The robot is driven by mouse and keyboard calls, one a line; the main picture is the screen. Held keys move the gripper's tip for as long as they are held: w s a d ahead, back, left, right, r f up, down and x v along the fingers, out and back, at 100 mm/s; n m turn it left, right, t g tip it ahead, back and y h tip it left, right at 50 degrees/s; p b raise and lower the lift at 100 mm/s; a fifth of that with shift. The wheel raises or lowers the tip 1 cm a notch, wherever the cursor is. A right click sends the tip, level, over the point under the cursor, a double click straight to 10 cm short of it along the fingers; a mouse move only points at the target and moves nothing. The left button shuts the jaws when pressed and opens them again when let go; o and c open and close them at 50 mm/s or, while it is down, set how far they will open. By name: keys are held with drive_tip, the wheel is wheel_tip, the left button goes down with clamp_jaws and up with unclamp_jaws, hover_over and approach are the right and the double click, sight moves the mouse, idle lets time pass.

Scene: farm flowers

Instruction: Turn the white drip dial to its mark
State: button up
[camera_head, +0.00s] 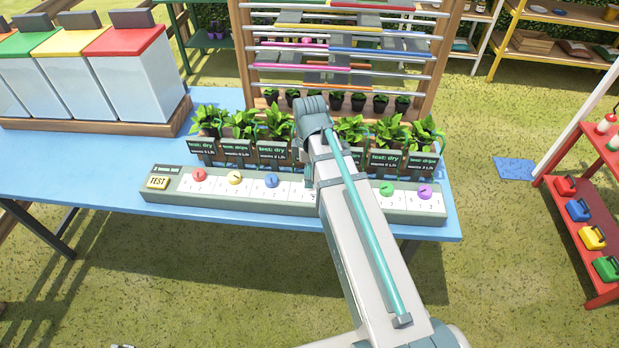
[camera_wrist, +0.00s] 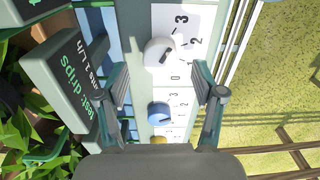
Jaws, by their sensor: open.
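The white drip dial (camera_wrist: 160,53) is a round knob on the pale panel in the wrist view, with a dark pointer line and the numbers 0, 2 and 3 around it. My gripper (camera_wrist: 158,87) is open, its two fingers apart on either side of the panel. The white dial is slightly beyond the fingertips, and neither finger visibly touches it. In the head view my arm hides the white dial and the gripper. The dial panel (camera_head: 290,200) lies along the front of the blue table, with a plant sign (camera_wrist: 72,75) reading "test: drips" beside the dial.
Red (camera_head: 199,175), yellow (camera_head: 235,178), blue (camera_head: 272,180), green (camera_head: 387,188) and purple (camera_head: 425,192) dials share the panel. A TEST button (camera_head: 158,183) is at its left end. Potted plants with signs stand close behind. The table (camera_head: 90,180) is clear at front left.

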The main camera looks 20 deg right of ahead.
drive_tip(key=shift+f, duration=1.4)
drive_tip(key=c, duration=1.1)
drive_tip(key=shift+c, duration=0.2)
